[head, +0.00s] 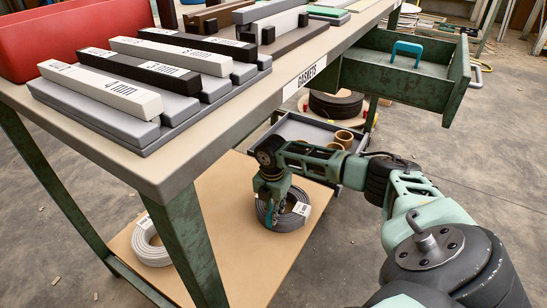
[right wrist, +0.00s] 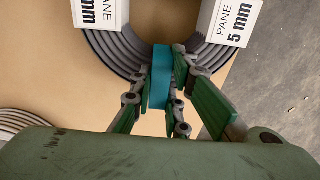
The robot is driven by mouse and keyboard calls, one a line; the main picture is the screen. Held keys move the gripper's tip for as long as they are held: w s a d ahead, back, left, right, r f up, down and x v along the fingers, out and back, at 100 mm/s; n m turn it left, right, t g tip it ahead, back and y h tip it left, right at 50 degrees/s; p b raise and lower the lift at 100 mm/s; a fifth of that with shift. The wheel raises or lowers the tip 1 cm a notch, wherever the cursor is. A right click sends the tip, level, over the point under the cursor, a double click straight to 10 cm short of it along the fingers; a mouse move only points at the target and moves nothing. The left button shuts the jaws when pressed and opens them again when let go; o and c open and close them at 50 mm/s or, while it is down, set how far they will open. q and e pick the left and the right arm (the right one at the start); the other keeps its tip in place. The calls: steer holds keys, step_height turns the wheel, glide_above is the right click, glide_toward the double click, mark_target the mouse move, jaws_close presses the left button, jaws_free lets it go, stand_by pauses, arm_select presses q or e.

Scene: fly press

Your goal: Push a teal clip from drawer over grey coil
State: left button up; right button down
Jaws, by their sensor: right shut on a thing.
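My right gripper (head: 270,203) points down at the near-left side of the dark grey coil (head: 292,221), which lies on the lower shelf. The gripper is shut on a teal clip (right wrist: 159,77); only a little of this clip shows in the head view. In the right wrist view the clip overlaps the ring of the grey coil (right wrist: 128,50), between two white labels. I cannot tell how far it sits over the strands. Another teal clip (head: 407,49) stands in the open green drawer (head: 400,80). My left gripper is not in view.
A paler coil (head: 149,247) lies left on the lower shelf (head: 240,262). Behind my gripper stand a grey tray (head: 300,125) with brass rings and a dark coil (head: 335,104). The worktop (head: 160,170) with labelled bars overhangs the shelf; a green table leg (head: 182,245) stands in front.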

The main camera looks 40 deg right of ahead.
steer(key=c, duration=1.6)
jaws_free()
steer(key=shift+c, duration=0.2)
steer(key=shift+o, duration=0.6)
steer(key=o, duration=0.4)
